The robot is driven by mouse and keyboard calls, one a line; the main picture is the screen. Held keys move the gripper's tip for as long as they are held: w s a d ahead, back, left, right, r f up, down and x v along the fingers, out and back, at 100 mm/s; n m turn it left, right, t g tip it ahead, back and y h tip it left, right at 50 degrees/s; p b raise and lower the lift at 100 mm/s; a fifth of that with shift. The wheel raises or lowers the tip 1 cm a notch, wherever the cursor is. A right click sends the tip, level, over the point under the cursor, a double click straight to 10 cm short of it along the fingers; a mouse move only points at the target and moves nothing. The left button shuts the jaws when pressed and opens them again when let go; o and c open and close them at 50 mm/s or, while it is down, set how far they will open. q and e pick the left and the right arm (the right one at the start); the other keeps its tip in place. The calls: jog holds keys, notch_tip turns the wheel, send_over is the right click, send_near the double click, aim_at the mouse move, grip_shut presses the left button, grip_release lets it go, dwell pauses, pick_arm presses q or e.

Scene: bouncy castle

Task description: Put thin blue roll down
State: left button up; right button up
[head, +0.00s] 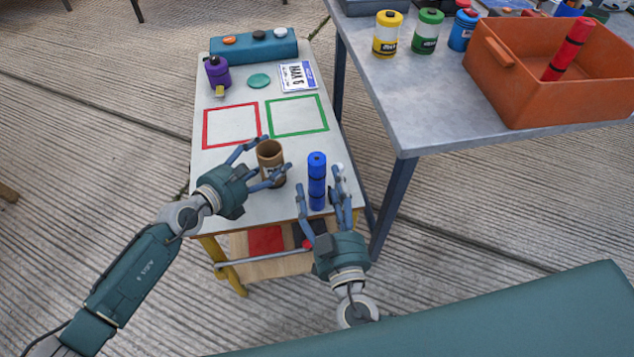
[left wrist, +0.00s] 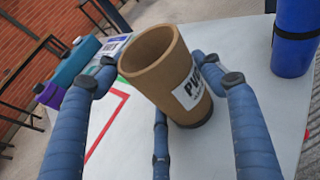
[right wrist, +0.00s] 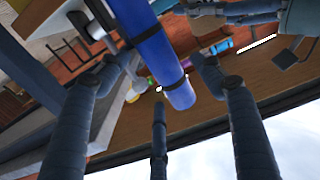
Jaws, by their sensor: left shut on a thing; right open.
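The thin blue roll (head: 317,182) has dark bands and stands upright near the front right of the narrow white table (head: 236,165). It also shows at the right edge of the left wrist view (left wrist: 296,38). My right gripper (head: 319,186) is open with its fingers on either side of the roll; the roll runs between them in the right wrist view (right wrist: 158,50). My left gripper (head: 268,164) is shut on a brown cup (head: 270,153) with a white label, just left of the roll. The cup looks slightly tilted in the left wrist view (left wrist: 158,65); whether it touches the table is unclear.
Red (head: 231,107) and green (head: 297,131) outlined squares lie empty behind the cup. A purple canister (head: 217,72), a green disc (head: 259,81), a plate card (head: 298,77) and a teal block (head: 254,48) are further back. A grey table (head: 430,110) with an orange crate (head: 490,85) stands right.

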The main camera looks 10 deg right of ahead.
aim_at(323, 182)
jog(key=w, duration=0.3)
jog(key=shift+w, duration=0.35)
jog(key=c, duration=1.4)
notch_tip(323, 182, up, 18)
jog(key=shift+r, duration=0.1)
jog(key=shift+c, duration=0.2)
